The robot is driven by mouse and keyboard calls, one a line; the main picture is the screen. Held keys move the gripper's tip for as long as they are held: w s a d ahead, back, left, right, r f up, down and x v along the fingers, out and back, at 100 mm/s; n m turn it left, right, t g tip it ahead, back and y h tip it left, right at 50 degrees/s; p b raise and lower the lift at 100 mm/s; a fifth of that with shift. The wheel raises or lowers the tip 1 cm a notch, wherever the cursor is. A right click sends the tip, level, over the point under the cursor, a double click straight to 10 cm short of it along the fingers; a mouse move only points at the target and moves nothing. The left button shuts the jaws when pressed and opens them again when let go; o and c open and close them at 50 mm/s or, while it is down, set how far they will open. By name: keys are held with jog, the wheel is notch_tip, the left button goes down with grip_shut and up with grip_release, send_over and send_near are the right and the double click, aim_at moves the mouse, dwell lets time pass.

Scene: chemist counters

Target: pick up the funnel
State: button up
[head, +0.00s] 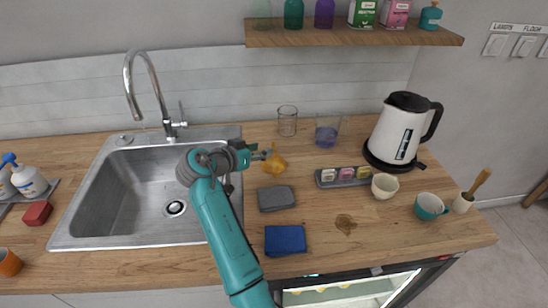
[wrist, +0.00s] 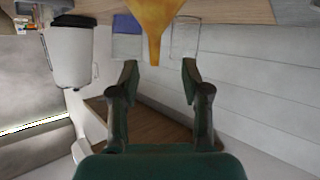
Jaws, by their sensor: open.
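The funnel (head: 275,164) is orange-yellow and stands on the wooden counter just right of the sink. In the wrist view, which looks upside down, the funnel (wrist: 158,20) is at the top centre, its narrow stem pointing down the picture between the lines of the fingers. My gripper (head: 258,154) is just left of the funnel, near its stem, in the head view. In the wrist view my gripper (wrist: 159,72) is open, with both fingers spread and nothing between them. I cannot tell how small the gap to the stem is.
Behind the funnel stand a clear glass (head: 287,121) and a beaker with purplish liquid (head: 327,136). A grey sponge (head: 276,198) and blue cloth (head: 285,239) lie in front. The kettle (head: 398,132) is at right, the sink (head: 150,240) at left, a shelf (head: 350,37) above.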

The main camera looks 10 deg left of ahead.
aim_at(274, 156)
jog(key=x, duration=0.5)
jog(key=shift+d, duration=0.4)
jog(key=shift+w+d+f, duration=0.15)
jog(key=shift+w+f, duration=0.15)
jog(key=shift+w, duration=0.1)
jog(key=c, duration=0.9)
